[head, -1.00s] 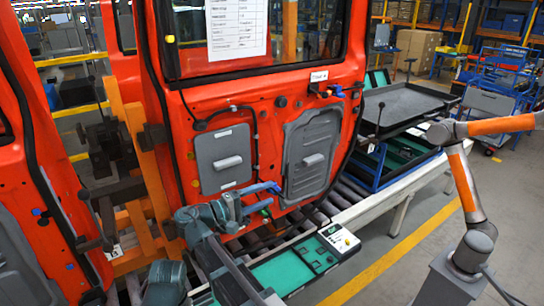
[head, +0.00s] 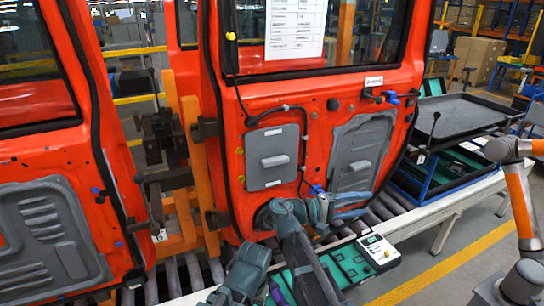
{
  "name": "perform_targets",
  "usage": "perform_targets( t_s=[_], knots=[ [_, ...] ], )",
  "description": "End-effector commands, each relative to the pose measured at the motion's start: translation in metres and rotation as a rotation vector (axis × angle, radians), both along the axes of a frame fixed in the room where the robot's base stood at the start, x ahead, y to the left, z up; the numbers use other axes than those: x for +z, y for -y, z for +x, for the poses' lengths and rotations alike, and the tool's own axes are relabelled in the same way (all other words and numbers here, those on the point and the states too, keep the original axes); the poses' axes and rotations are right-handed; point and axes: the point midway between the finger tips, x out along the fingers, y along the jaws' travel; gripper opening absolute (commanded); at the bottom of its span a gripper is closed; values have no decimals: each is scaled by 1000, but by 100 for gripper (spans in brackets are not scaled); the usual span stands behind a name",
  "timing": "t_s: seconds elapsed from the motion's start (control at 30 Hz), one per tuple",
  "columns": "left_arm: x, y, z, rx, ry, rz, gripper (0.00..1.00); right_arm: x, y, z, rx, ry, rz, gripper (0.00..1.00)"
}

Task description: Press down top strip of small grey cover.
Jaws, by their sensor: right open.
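The small grey cover (head: 272,157) is a squarish panel on the red door's inner face, with a raised handle-like block in its middle. Its top strip (head: 272,131) carries a small pale label and is unobstructed. A black cable runs above and down its right side. My right gripper (head: 352,206) is open, with blue fingers, below and to the right of the cover, in front of the lower edge of the larger grey panel (head: 360,150). It appears empty and is apart from the small cover. My left gripper is not in view.
A second red door with a grey panel (head: 50,240) stands at the left. An orange post (head: 195,160) with dark clamps stands between the doors. Rollers and a teal tray with a white box (head: 378,251) lie below. An orange-and-grey arm (head: 520,200) stands at the right.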

Motion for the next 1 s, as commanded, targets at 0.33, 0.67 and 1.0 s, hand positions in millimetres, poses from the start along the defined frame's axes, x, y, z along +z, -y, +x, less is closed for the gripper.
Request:
perform_targets(
  t_s=[0.33,0.67,1.0],
  knots=[
    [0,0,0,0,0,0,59,0,0,0,0,0,0,62],
    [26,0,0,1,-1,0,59,26,2,63,322,0,0,3],
    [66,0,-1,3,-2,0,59,66,-64,155,1023,0,1,0]
  ],
)
